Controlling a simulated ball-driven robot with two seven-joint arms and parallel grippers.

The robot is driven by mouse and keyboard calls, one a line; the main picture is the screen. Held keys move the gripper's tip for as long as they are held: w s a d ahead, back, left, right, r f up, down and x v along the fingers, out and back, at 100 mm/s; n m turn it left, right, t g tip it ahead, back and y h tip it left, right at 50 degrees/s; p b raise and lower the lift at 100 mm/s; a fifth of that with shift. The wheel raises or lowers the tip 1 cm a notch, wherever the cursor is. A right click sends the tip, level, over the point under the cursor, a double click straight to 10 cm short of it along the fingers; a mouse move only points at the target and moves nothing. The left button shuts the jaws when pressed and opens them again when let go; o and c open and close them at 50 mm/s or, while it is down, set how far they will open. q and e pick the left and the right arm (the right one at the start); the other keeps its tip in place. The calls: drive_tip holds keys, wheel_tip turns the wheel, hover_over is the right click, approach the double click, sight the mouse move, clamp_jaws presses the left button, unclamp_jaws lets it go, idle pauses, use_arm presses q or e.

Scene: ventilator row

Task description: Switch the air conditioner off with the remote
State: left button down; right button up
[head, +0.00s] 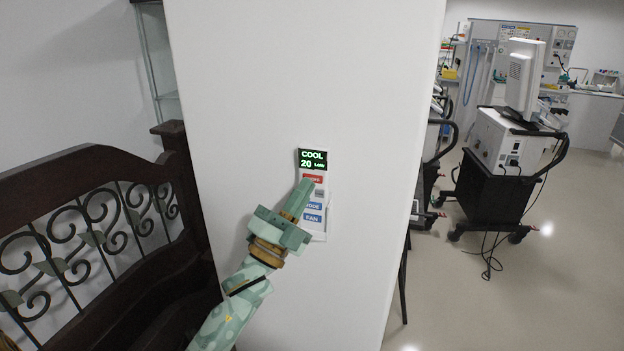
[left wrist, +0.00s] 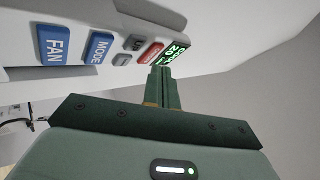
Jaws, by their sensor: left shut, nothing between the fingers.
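The remote (head: 314,230) is a white panel fixed to the front of a white pillar. Its display (head: 313,160) is lit green and reads COOL 20 LOW; it also shows in the left wrist view (left wrist: 176,50). Below it are a red button (head: 312,179), small grey buttons (left wrist: 122,60), a blue MODE button (left wrist: 100,46) and a blue FAN button (left wrist: 53,45). My left gripper (head: 305,186) is shut and empty, its fingertips at or just in front of the red button. I cannot tell whether they touch it. My right gripper is not in view.
A dark wooden bench (head: 90,215) with scrolled ironwork stands left of the white pillar (head: 270,80). A wheeled medical cart (head: 495,185) with a monitor stands at the right, its cable on the floor. The floor (head: 440,290) in front of it is clear.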

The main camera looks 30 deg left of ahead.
use_arm(q)
drive_tip(key=shift+w+a+h, duration=0.1)
drive_tip(key=shift+w+h, duration=0.2)
drive_tip(key=shift+w, duration=0.35)
idle(0.5)
drive_tip(key=shift+s, duration=0.8)
drive_tip(key=s+p, duration=0.1)
drive_tip(key=s, duration=0.1)
drive_tip(key=s+d, duration=0.1)
drive_tip(key=s, duration=0.2)
drive_tip(key=shift+d+p, duration=0.2)
drive_tip(key=shift+p, duration=0.2)
drive_tip(key=shift+w, duration=0.1)
idle(0.6)
